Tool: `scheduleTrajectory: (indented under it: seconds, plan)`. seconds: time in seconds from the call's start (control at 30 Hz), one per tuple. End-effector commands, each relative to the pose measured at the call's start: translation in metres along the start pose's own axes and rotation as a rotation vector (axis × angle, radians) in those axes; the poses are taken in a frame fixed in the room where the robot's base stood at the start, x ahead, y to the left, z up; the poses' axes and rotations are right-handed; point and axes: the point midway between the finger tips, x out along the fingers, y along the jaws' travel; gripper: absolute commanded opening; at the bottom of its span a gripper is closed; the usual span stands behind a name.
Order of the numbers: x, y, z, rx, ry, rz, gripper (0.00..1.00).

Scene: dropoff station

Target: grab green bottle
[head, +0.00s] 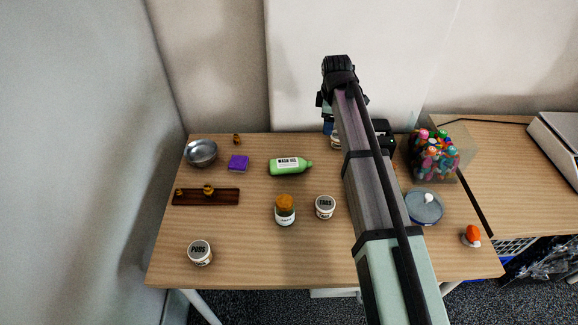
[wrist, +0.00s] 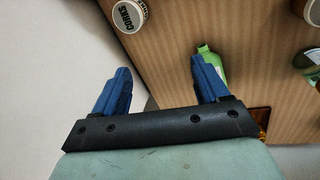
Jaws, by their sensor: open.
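The green bottle (head: 290,167) with a white label lies on its side near the back middle of the wooden table, its cap end to the right. In the wrist view part of the green bottle (wrist: 212,62) shows behind the right finger, which hides some of it. My gripper (wrist: 162,78) has two blue fingers spread wide with nothing between them. It is above the table's back edge, to the right of the bottle in the head view, where my arm mostly hides it; a blue fingertip shows at the gripper (head: 328,128).
A corks jar (wrist: 130,14) stands near the gripper. An orange-lidded jar (head: 285,210) and a tags jar (head: 325,207) stand in front of the bottle. A metal bowl (head: 201,152), purple block (head: 238,162) and dark wooden board (head: 222,197) are at left. A clear bin (head: 452,158) stands right.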

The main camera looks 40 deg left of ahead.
Motion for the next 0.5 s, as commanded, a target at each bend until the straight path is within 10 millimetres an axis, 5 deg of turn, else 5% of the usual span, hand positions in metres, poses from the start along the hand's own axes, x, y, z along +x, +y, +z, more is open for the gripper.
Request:
scheduleTrajectory:
  seconds: [0.03,0.2,0.5]
  plan:
    - [0.002,-0.016,-0.026,-0.055,0.008,-0.022,0.74]
    - [0.004,-0.056,-0.084,-0.200,0.026,-0.084,0.74]
    - [0.009,-0.086,-0.122,-0.302,0.039,-0.126,0.74]
